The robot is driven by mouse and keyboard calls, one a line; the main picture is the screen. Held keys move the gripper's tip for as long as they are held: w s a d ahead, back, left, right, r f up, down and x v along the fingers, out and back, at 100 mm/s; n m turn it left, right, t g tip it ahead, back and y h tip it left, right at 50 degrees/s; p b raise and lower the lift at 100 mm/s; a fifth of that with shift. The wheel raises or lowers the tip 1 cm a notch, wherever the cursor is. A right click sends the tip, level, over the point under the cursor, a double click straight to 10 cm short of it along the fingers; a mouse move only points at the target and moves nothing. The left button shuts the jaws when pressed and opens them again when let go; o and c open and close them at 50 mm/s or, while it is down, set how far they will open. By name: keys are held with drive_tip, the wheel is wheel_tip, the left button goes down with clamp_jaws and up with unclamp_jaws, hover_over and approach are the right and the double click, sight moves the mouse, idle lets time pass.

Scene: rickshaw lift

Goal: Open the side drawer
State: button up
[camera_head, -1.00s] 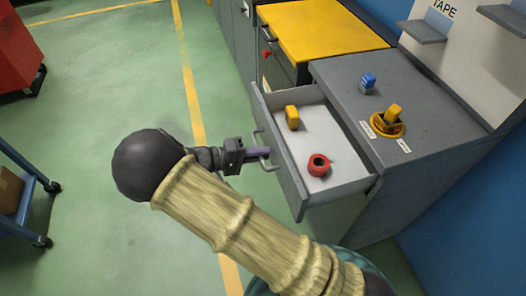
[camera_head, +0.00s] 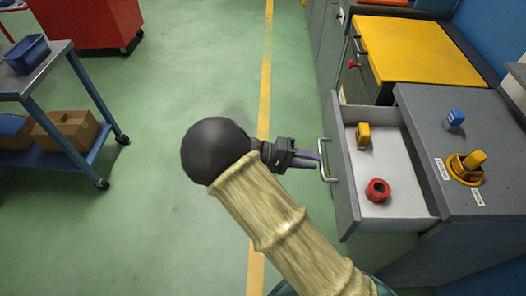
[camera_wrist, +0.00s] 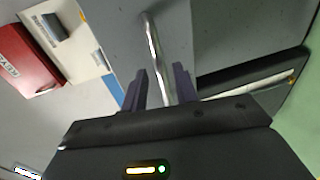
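The grey side drawer (camera_head: 347,190) stands pulled out of the grey cabinet (camera_head: 470,120) in the head view, its pale inside showing. Its metal bar handle (camera_head: 324,160) is on the drawer front, facing my gripper (camera_head: 316,161). In the wrist view the handle (camera_wrist: 155,48) runs between the two dark fingers of my gripper (camera_wrist: 162,80). The fingers are apart, with gaps beside the bar, and do not grip it. A yellow block (camera_head: 363,134) and a red ring-shaped roll (camera_head: 377,190) lie in the drawer.
A yellow-topped cabinet (camera_head: 415,50) stands behind the drawer. A yellow knob (camera_head: 470,165) and a blue item (camera_head: 455,118) are on the grey top. A blue cart (camera_head: 85,85) with boxes and a red cabinet (camera_head: 95,20) stand left. Green floor between is clear.

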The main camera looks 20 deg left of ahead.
drive_tip(key=v, duration=1.3)
drive_tip(key=shift+a, duration=0.35)
drive_tip(key=shift+s, duration=0.15)
